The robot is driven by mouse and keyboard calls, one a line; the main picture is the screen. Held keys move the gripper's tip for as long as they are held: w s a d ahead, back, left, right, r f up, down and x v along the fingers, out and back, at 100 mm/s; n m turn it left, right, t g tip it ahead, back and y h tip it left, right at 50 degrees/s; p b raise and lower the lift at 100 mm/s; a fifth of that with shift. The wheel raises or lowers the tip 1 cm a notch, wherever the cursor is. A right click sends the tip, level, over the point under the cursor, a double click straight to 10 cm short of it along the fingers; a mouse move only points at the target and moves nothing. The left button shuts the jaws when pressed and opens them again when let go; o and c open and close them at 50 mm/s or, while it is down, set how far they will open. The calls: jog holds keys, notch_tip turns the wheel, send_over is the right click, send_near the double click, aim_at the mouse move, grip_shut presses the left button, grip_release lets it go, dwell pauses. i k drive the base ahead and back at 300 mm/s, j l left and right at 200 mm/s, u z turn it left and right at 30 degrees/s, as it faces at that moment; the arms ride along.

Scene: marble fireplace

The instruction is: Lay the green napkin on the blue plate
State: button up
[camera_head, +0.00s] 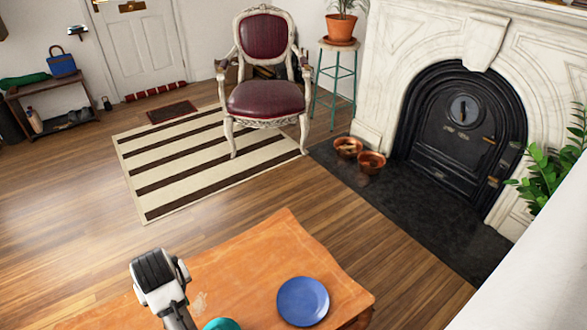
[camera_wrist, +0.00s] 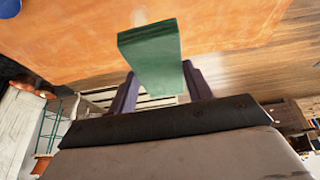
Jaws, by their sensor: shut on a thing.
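The green napkin (camera_wrist: 150,48) is a folded, stiff-looking strip between the two fingers of my gripper (camera_wrist: 158,72) in the wrist view. My gripper is shut on it, and its far end sticks out past the fingertips over the orange-brown table top. The blue plate (camera_head: 302,301) lies flat and empty near the right end of the table in the head view. A blue edge of it shows at the top left corner of the wrist view (camera_wrist: 9,8), apart from the napkin. In the head view I cannot make out the napkin.
The orange-brown wooden table (camera_head: 262,258) fills the bottom of the head view. A teal round object (camera_head: 222,324), cut off by the lower edge, is left of the plate. A chair (camera_head: 266,98), striped rug (camera_head: 190,160) and fireplace (camera_head: 462,115) stand beyond, clear of the table.

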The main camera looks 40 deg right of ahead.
aim_at(303, 302)
jog(key=k+l, duration=0.1)
jog(key=l, duration=0.3)
jog(key=k+l, duration=0.1)
jog(key=l, duration=0.3)
jog(key=k+l, duration=0.1)
jog(key=l, duration=0.25)
jog(key=k+l, duration=0.15)
jog(key=l, duration=0.25)
